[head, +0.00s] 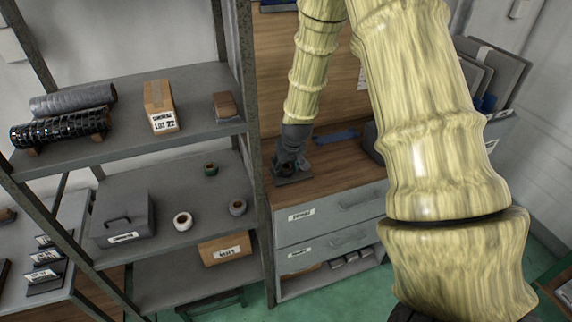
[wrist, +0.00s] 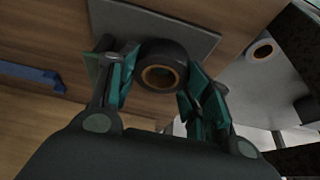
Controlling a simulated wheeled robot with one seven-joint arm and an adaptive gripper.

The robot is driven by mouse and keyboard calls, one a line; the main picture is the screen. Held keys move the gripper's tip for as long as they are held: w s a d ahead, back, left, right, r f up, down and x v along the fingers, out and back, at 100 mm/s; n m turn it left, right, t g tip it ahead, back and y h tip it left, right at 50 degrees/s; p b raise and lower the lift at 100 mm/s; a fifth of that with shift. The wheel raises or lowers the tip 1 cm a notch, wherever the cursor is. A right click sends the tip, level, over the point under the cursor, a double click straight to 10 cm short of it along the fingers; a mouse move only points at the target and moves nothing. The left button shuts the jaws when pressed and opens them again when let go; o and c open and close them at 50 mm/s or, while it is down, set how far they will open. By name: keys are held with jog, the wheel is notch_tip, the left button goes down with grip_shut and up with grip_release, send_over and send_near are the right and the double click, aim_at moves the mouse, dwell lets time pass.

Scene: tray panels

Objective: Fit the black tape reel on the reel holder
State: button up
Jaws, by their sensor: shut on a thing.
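The black tape reel (wrist: 152,53) with its brown core sits between my gripper's teal finger pads in the wrist view. My gripper (wrist: 160,80) is shut on it. A flat grey plate (wrist: 195,38), which looks like the reel holder's base, lies on the wooden top just beyond the reel. Any post on it is hidden, and I cannot tell whether the reel touches the plate. In the head view my gripper (head: 291,161) is low over the grey plate (head: 293,180) on the wooden worktop; the reel is too small there to make out clearly.
A blue object (wrist: 30,74) lies on the wooden worktop (head: 340,160). To the left, a shelf post (head: 252,130) stands close to the worktop.

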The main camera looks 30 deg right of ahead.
jog(key=shift+f, duration=0.45)
jog(key=o, duration=0.7)
jog(key=shift+r, duration=0.15)
jog(key=p+v, duration=0.7)
jog(key=v, duration=0.4)
dwell(0.5)
jog(key=shift+s, duration=0.1)
dwell(0.4)
